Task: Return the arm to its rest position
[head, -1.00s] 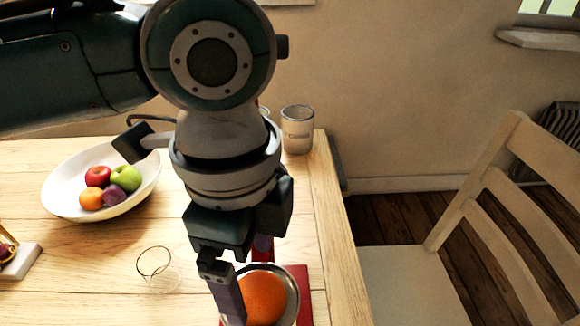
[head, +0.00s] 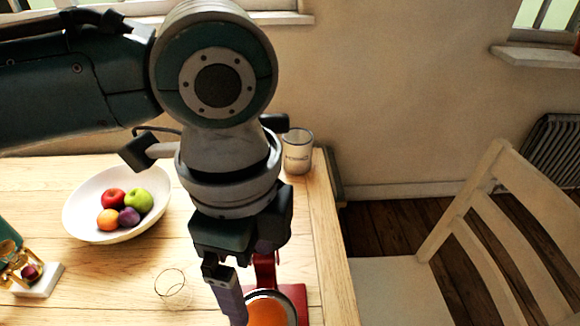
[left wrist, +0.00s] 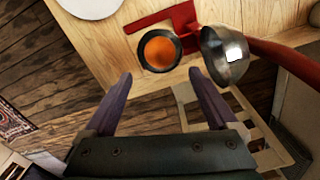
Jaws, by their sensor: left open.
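My left arm comes in from the left in the head view, and its gripper (head: 240,298) points down over the right part of the table. In the left wrist view the two purple fingers (left wrist: 160,78) stand wide apart with nothing between them. An orange (head: 268,313) lies in a round metal pan (head: 291,305) on a red stand (head: 265,272), beyond the fingertips. The wrist view also shows the orange (left wrist: 159,53) in its pan, apart from the fingers. My right gripper is in neither view.
A shiny metal bowl (left wrist: 225,68) sits beside the orange's pan. A white-based brass object (head: 40,284) is at left. A pale chair (head: 455,215) stands right of the table.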

